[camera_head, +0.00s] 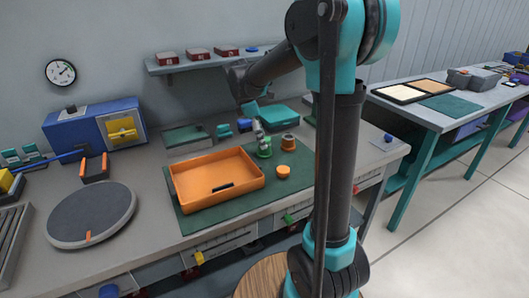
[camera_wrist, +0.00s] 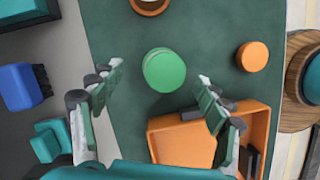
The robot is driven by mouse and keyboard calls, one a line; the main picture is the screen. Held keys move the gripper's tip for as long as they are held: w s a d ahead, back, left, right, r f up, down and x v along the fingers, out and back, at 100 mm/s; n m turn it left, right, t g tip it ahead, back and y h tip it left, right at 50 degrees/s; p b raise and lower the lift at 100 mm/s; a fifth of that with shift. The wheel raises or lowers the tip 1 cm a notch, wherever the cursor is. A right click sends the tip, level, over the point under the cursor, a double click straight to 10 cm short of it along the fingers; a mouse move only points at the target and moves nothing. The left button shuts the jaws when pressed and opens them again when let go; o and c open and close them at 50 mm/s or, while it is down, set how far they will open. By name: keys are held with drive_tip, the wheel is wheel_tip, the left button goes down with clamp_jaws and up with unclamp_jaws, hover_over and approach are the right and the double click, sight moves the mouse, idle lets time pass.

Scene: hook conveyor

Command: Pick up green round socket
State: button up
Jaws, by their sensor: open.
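The green round socket (camera_wrist: 164,70) stands on the dark green mat (camera_wrist: 200,22) in the wrist view. It also shows in the head view (camera_head: 265,153), behind the orange tray and partly hidden by the fingers. My gripper (camera_wrist: 160,71) is open, with one finger on each side of the socket in the wrist view. The fingers appear to be above the socket, and no contact can be made out. Nothing is held. In the head view my gripper (camera_head: 258,128) points down over the socket.
The orange tray (camera_head: 203,205) lies close by, under the right finger in the wrist view. An orange round piece (camera_head: 284,171) and a brown-orange piece (camera_head: 289,142) stand near the socket. Teal and blue objects (camera_wrist: 20,87) lie left in the wrist view.

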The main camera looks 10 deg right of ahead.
drive_tip(key=x, duration=0.4)
drive_tip(key=shift+s+f, duration=0.2)
drive_tip(key=c, duration=1.6)
drive_tip(key=shift+o, duration=0.2)
drive_tip(key=shift+r, duration=0.1)
